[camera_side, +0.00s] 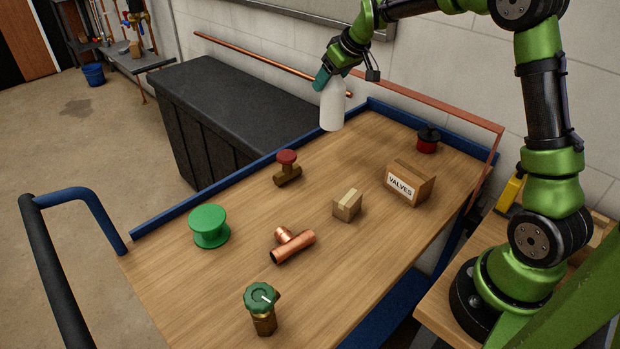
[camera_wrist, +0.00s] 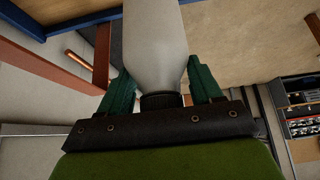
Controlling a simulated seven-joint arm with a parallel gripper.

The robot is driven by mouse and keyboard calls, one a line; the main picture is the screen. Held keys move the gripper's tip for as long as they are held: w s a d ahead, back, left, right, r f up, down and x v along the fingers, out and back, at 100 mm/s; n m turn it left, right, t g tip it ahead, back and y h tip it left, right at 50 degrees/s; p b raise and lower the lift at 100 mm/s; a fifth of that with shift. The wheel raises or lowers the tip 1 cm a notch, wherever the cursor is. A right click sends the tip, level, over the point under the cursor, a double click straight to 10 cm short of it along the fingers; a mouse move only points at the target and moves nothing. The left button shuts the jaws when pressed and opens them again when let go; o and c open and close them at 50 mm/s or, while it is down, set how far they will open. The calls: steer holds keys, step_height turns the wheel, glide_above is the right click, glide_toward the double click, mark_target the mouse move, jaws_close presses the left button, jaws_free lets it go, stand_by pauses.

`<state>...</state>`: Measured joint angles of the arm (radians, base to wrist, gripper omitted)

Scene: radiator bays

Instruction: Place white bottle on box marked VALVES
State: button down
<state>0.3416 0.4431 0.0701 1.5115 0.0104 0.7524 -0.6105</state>
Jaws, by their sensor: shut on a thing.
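The white bottle (camera_side: 332,106) is in my gripper (camera_side: 323,78), held in the air above the far left edge of the wooden cart top in the side view. The teal fingers are shut on it near its top. In the wrist view the bottle (camera_wrist: 153,45) stands between the two fingers of my gripper (camera_wrist: 160,85), with its dark cap toward the palm. The box marked VALVES (camera_side: 408,183) sits on the cart top, to the right of and below the bottle in the side view. The bottle is clear of the box.
A small carton (camera_side: 347,205), red-handled valve (camera_side: 287,168), green spool (camera_side: 209,226), copper tee (camera_side: 292,245), green-knobbed valve (camera_side: 262,308) and red-and-black item (camera_side: 428,140) stand on the cart top (camera_side: 180,290). A blue rim and copper-coloured rail (camera_side: 440,98) edge the far side.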

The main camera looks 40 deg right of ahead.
steer(key=v, duration=0.2)
steer(key=d+v, duration=0.1)
steer(key=v, duration=0.4)
steer(key=shift+w+d+r, duration=0.2)
steer(key=shift+d+r, duration=0.05)
steer(key=shift+r, duration=0.25)
steer(key=s+d+r+m+h, duration=0.1)
steer(key=s+m, duration=0.1)
steer(key=s, duration=1.7)
step_height(320, 180, down, 10)
steer(key=s, duration=0.1)
steer(key=shift+s+a+r, duration=0.15)
steer(key=shift+s, duration=0.15)
steer(key=shift+c, duration=0.9)
jaws_free()
